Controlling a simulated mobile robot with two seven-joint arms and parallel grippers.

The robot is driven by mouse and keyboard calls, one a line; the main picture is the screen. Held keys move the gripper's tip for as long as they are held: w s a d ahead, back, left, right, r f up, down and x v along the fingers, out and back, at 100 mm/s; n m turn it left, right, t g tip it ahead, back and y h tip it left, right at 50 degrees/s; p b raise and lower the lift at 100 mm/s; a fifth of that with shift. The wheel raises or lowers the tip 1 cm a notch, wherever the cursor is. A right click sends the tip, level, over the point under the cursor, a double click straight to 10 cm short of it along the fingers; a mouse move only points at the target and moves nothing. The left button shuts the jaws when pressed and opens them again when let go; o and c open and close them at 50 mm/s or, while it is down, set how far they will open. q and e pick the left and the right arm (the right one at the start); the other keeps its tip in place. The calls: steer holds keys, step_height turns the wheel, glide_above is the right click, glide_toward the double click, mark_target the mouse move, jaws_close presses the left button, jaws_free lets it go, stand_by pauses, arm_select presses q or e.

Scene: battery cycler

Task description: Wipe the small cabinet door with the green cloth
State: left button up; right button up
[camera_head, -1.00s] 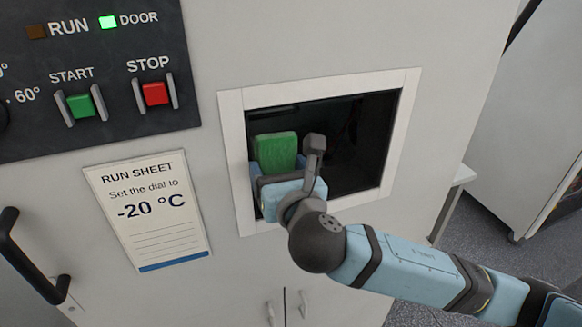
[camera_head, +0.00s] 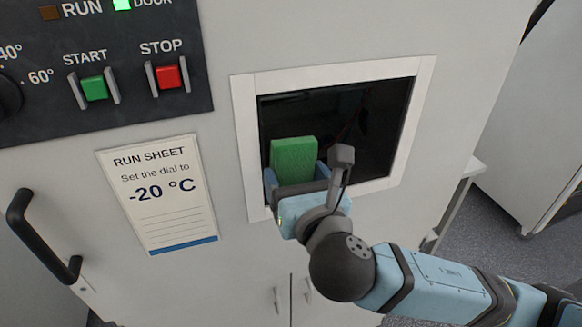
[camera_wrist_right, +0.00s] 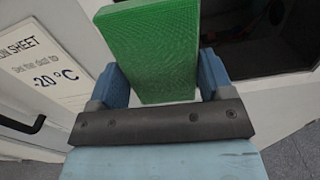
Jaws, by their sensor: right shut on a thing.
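The green cloth (camera_head: 294,160) is a thick, block-like pad. My right gripper (camera_head: 296,178) is shut on it, and its blue fingers sit on either side of the pad's lower part. In the right wrist view the pad (camera_wrist_right: 152,45) stands up between the two fingers (camera_wrist_right: 158,78). The cloth shows in front of the left part of a dark, white-framed window or opening (camera_head: 365,125); I cannot tell whether it touches anything there. Below are cabinet doors with small handles (camera_head: 307,290); I cannot tell which is the small door. My left gripper is not in view.
A dark control panel (camera_head: 130,45) with START and STOP buttons is at upper left. A run sheet (camera_head: 165,215) is on the cabinet front below it. A black handle (camera_head: 40,240) sticks out at far left. Another pale cabinet (camera_head: 530,110) stands at right beyond the grey floor.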

steer(key=shift+d, duration=0.2)
steer(key=shift+s, duration=0.15)
steer(key=shift+v, duration=1.4)
